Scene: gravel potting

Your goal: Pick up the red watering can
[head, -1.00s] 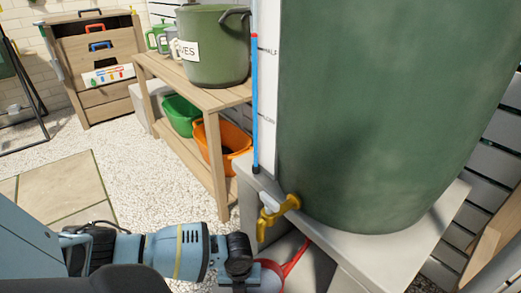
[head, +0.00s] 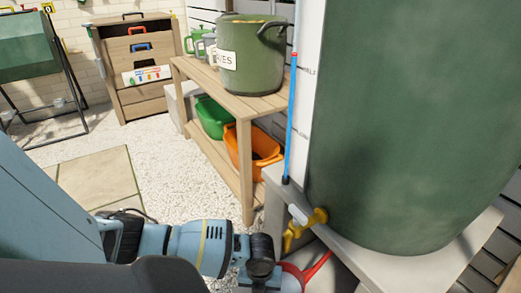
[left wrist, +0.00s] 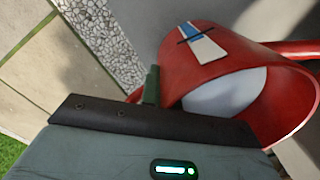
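The red watering can (left wrist: 222,52) fills the upper right of the left wrist view, with its wide mouth open and a pale surface inside. It has a white, blue and dark label on its side. In the head view only a red curved part of the can (head: 319,265) shows at the bottom, below the barrel's tap. My left gripper (head: 262,272) is right beside it. In the left wrist view one dark finger (left wrist: 151,87) is at the can's near side; the other finger is hidden. I cannot tell whether it grips the can. My right gripper is not in view.
The large green barrel (head: 415,110) stands on a grey stand (head: 375,250) with a yellow tap (head: 305,225) above the can. A wooden bench (head: 247,180) holds a green bucket (head: 250,60), with orange (head: 262,155) and green tubs below. Open gravel (head: 180,160) lies left.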

